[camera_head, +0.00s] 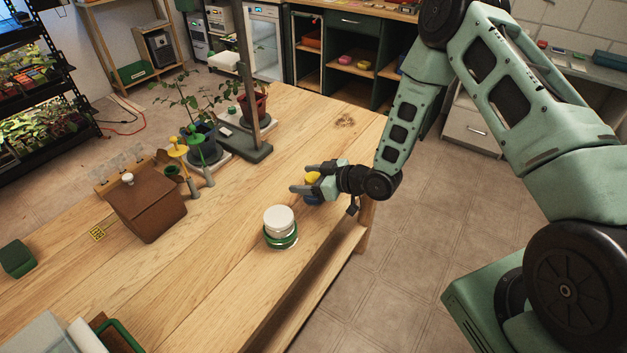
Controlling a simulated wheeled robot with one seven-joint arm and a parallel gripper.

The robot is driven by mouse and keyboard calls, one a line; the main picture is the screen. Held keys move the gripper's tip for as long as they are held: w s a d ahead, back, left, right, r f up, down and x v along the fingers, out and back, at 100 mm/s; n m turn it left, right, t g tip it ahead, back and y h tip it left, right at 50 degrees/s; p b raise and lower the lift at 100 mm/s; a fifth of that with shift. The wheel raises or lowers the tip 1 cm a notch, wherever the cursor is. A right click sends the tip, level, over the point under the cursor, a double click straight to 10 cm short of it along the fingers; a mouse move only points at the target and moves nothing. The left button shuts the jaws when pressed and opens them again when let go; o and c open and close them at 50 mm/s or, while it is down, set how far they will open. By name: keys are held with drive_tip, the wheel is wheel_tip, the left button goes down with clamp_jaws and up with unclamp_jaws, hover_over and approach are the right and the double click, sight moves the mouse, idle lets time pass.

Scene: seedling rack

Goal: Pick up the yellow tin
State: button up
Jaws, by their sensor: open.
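A small yellow object (313,176), which looks like the yellow tin, is at the right part of the wooden table. It is partly hidden by my gripper (301,179), whose fingers point left with one on either side of it. Something blue (312,198) shows just below the yellow. I cannot tell whether it is a separate thing under it or part of it. The fingers are apart. I cannot tell whether they touch the tin.
A white-topped jar with a green band (280,226) stands close in front of my gripper. A brown box (147,208), potted plants (204,144) and a dark stand with an upright post (243,143) are further left. The wooden table (232,274) is bare around the jar.

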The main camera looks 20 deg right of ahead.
drive_tip(key=c, duration=1.1)
drive_tip(key=shift+r, duration=0.15)
